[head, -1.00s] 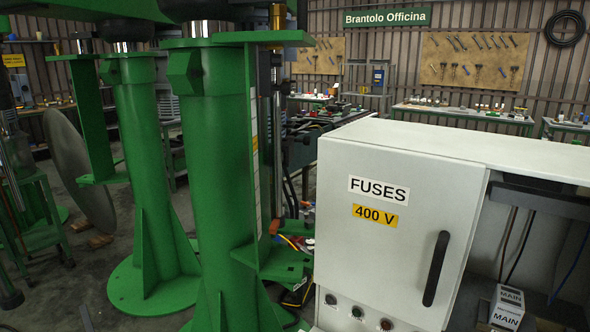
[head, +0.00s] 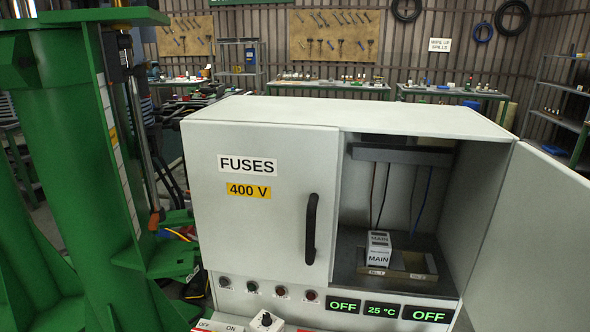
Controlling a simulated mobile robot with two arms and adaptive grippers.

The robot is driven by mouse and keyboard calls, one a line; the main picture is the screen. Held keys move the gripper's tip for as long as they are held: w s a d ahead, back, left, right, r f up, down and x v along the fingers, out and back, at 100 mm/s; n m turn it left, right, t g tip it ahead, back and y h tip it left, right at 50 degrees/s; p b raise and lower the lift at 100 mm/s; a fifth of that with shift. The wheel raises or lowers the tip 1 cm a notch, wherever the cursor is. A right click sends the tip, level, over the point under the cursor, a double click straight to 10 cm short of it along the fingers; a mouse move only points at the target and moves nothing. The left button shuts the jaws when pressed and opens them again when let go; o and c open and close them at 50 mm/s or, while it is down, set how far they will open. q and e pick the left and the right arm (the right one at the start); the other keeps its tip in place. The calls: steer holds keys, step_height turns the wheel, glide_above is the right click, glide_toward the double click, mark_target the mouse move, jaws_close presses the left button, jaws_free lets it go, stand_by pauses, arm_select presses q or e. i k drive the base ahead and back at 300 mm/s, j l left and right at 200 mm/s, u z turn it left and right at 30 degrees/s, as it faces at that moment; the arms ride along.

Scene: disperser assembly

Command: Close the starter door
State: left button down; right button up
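A white metal cabinet (head: 390,114) stands in the middle of the head view. Its left door (head: 250,235), labelled FUSES and 400 V, looks shut and has a black vertical handle (head: 311,229). Its right door (head: 535,250) stands wide open, swung out to the right, and runs out of the picture. Only its inner face shows, with no label visible, so I cannot read whether it is the starter door. The right compartment is exposed, with a white block marked MAIN (head: 379,249) and hanging wires (head: 382,195). Neither of my grippers is in view.
Below the doors are small knobs (head: 281,291) and green displays (head: 382,310) reading OFF, 25 °C and OFF. Green machine columns (head: 70,150) stand close at the left. Work tables (head: 330,87) and a shelf rack (head: 562,120) stand behind.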

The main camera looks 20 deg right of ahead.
mark_target(531, 273)
steer(key=k+l+z, duration=0.15)
steer(key=l, duration=0.3)
steer(key=k+l+z, duration=0.15)
steer(key=l, duration=0.35)
steer(key=k+l+z, duration=0.15)
steer(key=l, duration=0.3)
steer(key=k+l+z, duration=0.15)
steer(key=l, duration=0.35)
steer(key=l+u, duration=0.1)
